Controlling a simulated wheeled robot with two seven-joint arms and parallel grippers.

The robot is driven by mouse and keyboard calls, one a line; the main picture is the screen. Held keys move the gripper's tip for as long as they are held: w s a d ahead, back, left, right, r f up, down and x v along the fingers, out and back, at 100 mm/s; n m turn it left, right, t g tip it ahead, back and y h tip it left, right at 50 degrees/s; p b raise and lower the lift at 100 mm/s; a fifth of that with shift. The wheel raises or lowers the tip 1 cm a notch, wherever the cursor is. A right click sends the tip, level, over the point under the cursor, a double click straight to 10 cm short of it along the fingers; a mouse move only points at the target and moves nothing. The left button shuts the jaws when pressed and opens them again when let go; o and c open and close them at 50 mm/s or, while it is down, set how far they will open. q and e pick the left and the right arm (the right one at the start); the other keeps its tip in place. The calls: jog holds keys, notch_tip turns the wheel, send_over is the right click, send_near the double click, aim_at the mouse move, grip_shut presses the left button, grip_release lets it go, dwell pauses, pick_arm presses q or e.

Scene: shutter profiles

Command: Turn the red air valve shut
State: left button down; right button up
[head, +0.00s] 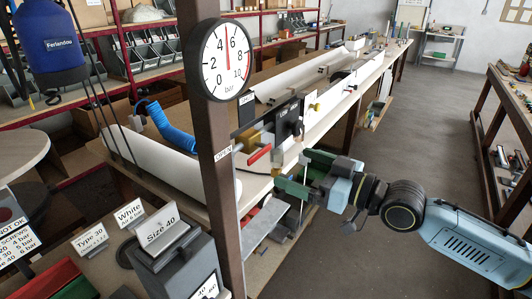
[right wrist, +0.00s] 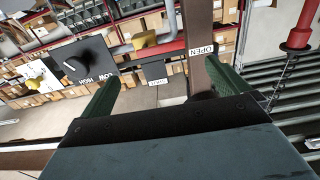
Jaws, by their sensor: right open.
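The red air valve handle (head: 259,154) shows in the head view beside the brown post (head: 216,150), next to a brass-coloured fitting, tilted upward to the right. An OPEN label (head: 223,154) is on the post just left of it. My right gripper (head: 291,170) has its green fingers spread, just right of the handle and apart from it, with nothing between them. My left gripper is not in view.
A round pressure gauge (head: 219,59) on the post reads between 4 and 6 bar. A black High/Low box (head: 289,122) sits behind the gripper on the long bench. A blue coiled hose (head: 168,130) lies left of the post. The grey floor (head: 425,120) at right is clear.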

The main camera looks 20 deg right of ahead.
aim_at(261, 154)
jog(key=p+x, duration=0.1)
jog(key=x, duration=0.8)
jog(key=shift+p, duration=0.3)
jog(key=shift+s, duration=0.1)
jog(key=c, duration=1.4)
jog(key=shift+o, duration=0.2)
